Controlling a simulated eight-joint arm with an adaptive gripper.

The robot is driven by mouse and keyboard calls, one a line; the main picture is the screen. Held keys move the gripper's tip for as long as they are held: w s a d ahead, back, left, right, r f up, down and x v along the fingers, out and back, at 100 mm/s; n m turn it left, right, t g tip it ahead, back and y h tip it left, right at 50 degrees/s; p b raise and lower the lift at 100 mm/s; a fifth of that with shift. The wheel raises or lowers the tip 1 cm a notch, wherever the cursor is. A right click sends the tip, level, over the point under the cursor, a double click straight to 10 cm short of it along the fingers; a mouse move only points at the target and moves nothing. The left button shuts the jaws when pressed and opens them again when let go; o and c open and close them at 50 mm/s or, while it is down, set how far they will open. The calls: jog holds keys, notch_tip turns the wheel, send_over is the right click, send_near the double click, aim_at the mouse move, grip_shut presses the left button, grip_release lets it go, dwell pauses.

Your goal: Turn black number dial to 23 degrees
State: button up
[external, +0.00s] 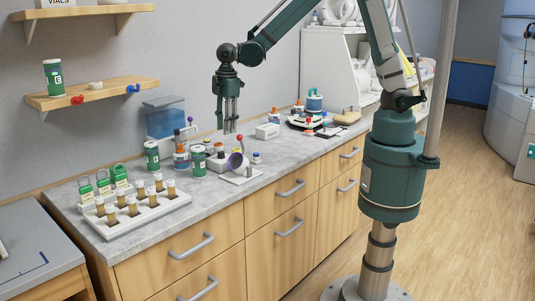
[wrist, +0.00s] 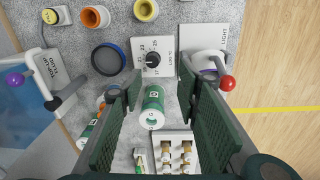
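The black number dial (wrist: 153,60) is a round black knob on a white plate marked LAB °C, near the top centre of the wrist view. Numbers including 17, 19, 21, 23 and 25 ring it. Its pointer is too small to read surely. In the external view my gripper (external: 229,128) hangs above the grey counter, pointing down. I cannot pick out the dial surely there.
A LIGHT plate with a red-ball lever (wrist: 226,83) stands right of the dial. A green-labelled bottle (wrist: 153,103) shows between the fingers. A vial rack (external: 135,215) sits at the counter's near left.

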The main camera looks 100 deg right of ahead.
aim_at(221, 152)
jog(key=shift+n+g, duration=0.3)
jog(key=shift+n, duration=0.1)
jog(key=shift+w+d+f+p, duration=0.25)
jog(key=shift+w+f, duration=0.35)
jog(key=shift+f, duration=0.3)
jog(key=shift+w+d+f+p, duration=0.25)
jog(key=shift+w+f, duration=0.3)
jog(key=shift+f, duration=0.3)
jog(key=shift+f, duration=0.2)
jog(key=shift+f, duration=3.7)
jog(key=shift+c, duration=0.6)
jog(key=c, duration=0.8)
